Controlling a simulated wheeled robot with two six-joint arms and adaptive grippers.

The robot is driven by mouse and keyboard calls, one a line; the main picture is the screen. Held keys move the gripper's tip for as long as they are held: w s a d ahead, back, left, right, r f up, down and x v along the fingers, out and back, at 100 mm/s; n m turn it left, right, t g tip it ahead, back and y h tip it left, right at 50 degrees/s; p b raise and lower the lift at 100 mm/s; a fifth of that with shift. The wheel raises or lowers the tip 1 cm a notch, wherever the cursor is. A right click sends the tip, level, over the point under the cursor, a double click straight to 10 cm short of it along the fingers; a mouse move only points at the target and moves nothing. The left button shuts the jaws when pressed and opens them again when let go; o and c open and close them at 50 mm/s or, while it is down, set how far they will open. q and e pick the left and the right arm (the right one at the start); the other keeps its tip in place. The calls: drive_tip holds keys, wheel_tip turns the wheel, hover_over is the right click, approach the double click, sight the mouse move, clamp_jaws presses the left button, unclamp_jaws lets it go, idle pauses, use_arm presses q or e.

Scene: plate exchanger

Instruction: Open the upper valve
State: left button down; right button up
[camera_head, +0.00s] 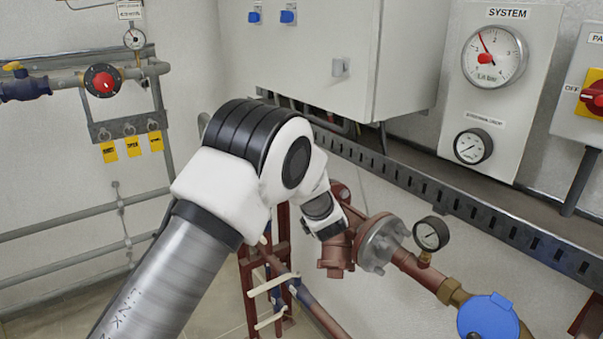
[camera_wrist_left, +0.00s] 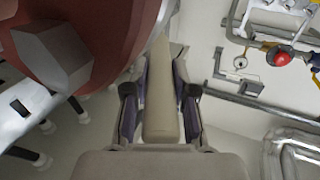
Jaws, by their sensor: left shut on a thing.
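My left gripper (camera_wrist_left: 160,98) is shut on a beige bar-like handle (camera_wrist_left: 160,120) that runs between its two fingers in the wrist view. In the head view my arm's wrist reaches toward the red-brown pipework and hides the gripper and whatever it holds. Two pale lever handles show below there, an upper one (camera_head: 273,284) and a lower one (camera_head: 270,319), by a red frame. I cannot tell from the head view which lever is held. My right gripper is out of view.
A red-brown flanged pipe (camera_head: 405,262) with a small gauge (camera_head: 431,234) and a blue-capped meter (camera_head: 488,317) stand right of my wrist. In the wrist view a large red-brown body (camera_wrist_left: 95,30) is close to the gripper at upper left. A perforated rail (camera_head: 450,200) runs along the wall.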

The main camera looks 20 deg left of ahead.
use_arm(q)
drive_tip(key=c, duration=1.2)
unclamp_jaws()
drive_tip(key=shift+r, duration=0.1)
drive_tip(key=shift+o, duration=1.3)
drive_tip(key=shift+w, duration=0.2)
drive_tip(key=v, duration=0.7)
drive_tip(key=shift+d, duration=0.2)
